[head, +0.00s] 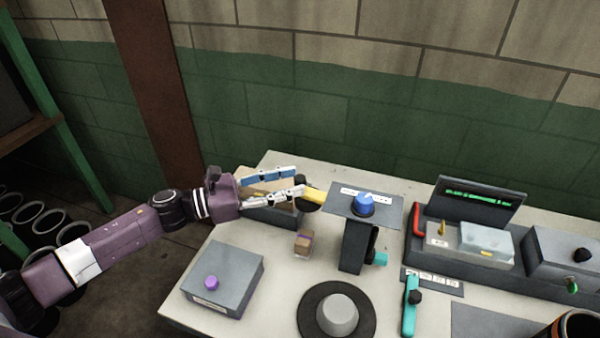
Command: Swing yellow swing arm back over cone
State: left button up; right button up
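The yellow swing arm (315,197) shows as a short yellow piece at the back of the table, beside a dark round part. The rest of it is hidden or cannot be made out. A grey blunt cone (337,314) stands on a black disc at the front middle, with nothing over it. My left gripper (299,180) reaches in from the left above a dark block. Its two fingers are spread apart, and the lower fingertip is close to the yellow piece; I cannot tell whether they touch. My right gripper is not in view.
A grey box with a purple knob (222,280) sits at the front left. A small brown block (304,244) and a black upright block (355,246) stand between arm and cone. A blue knob (364,203) is behind. A screen unit (468,205) fills the right.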

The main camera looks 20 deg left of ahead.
aim_at(300, 177)
pick_arm(q)
jog(key=shift+p+x, duration=0.4)
jog(key=shift+x, duration=0.8)
jog(key=shift+w+d+f, duration=0.1)
jog(key=shift+w+d, duration=0.1)
jog(key=shift+w, duration=0.25)
grip_shut()
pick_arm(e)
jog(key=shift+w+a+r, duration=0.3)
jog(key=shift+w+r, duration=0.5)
